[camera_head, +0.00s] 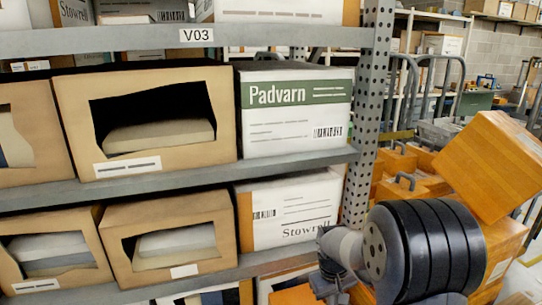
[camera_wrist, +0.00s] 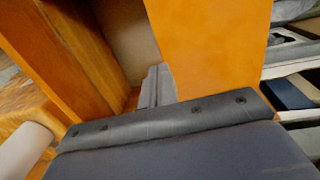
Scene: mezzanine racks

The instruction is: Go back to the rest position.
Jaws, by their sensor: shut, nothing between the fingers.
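My gripper (camera_wrist: 157,86) shows in the wrist view past the edge of its grey body, with the fingers together and nothing between them. Orange box-like surfaces stand around and beyond it in that view. In the head view my arm is at the lower right, in front of the rack's right end and the orange boxes. I cannot make out the fingertips there.
A grey metal rack (camera_head: 210,175) labelled V03 fills the left and middle. It holds open brown cartons (camera_head: 75,120), a Padvarn box (camera_head: 296,122) and a Stowrell box (camera_head: 290,203). Orange boxes (camera_head: 495,165) are piled at the right, one tilted, close to my arm.

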